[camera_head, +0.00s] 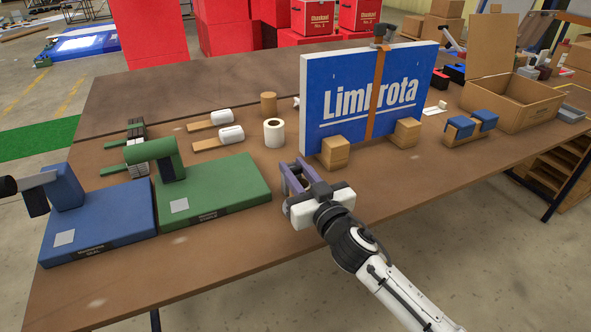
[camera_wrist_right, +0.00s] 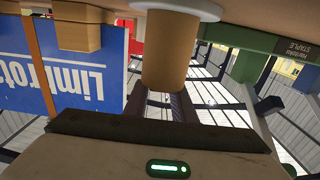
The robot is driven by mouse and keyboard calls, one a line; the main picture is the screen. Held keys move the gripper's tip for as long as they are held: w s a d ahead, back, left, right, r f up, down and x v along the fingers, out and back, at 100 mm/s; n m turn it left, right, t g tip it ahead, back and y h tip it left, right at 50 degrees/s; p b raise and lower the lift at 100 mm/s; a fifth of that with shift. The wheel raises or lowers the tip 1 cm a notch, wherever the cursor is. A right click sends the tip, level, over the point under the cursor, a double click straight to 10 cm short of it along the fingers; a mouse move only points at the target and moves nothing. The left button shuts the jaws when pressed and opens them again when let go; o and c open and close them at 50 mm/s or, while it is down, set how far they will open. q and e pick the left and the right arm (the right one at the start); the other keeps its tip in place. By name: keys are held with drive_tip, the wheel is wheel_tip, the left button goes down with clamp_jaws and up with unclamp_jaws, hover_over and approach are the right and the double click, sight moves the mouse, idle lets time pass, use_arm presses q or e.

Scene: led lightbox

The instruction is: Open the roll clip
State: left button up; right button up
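The blue lightbox panel (camera_head: 345,95) marked "Limbrota" stands upright on the table, held in wooden blocks. My right gripper (camera_head: 297,176) is open and looks empty, low in front of the panel's left end and apart from the clip. The right wrist view, upside down, shows the panel (camera_wrist_right: 95,80), the strap (camera_wrist_right: 42,65) and a tan cylinder (camera_wrist_right: 166,60) near the fingers. My left gripper is not visible.
An open cardboard box (camera_head: 515,100) is at the right.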

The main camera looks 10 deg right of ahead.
drive_tip(key=shift+r, duration=0.1)
drive_tip(key=shift+w+r+g+p, duration=0.1)
drive_tip(key=shift+r+g+p, duration=0.3)
drive_tip(key=shift+g+p, duration=0.4)
drive_tip(key=shift+w+a+r+g+h+p, duration=0.15)
drive_tip(key=shift+w+r+g+h+p, duration=0.15)
drive_tip(key=shift+g+h+p, duration=0.5)
drive_tip(key=g, duration=0.1)
drive_tip(key=w+g, duration=0.1)
drive_tip(key=g, duration=0.1)
drive_tip(key=r+g+h, duration=0.1)
drive_tip(key=g, duration=0.1)
drive_tip(key=shift+w+a+r, duration=0.1)
drive_tip(key=shift+w+a, duration=0.1)
drive_tip(key=shift+a, duration=0.1)
drive_tip(key=shift+w+a+g+h, duration=0.1)
drive_tip(key=shift+w+g+h, duration=0.25)
drive_tip(key=shift+g, duration=0.7)
drive_tip(key=shift+w+a+g+h, duration=0.1)
drive_tip(key=shift+w+g+h, duration=0.2)
drive_tip(key=shift+g, duration=0.75)
drive_tip(key=shift+w+g+h, duration=0.15)
drive_tip(key=shift+g+h, duration=0.1)
drive_tip(key=shift+g, duration=0.35)
drive_tip(key=o, duration=1.1)
drive_tip(key=shift+c, duration=0.2)
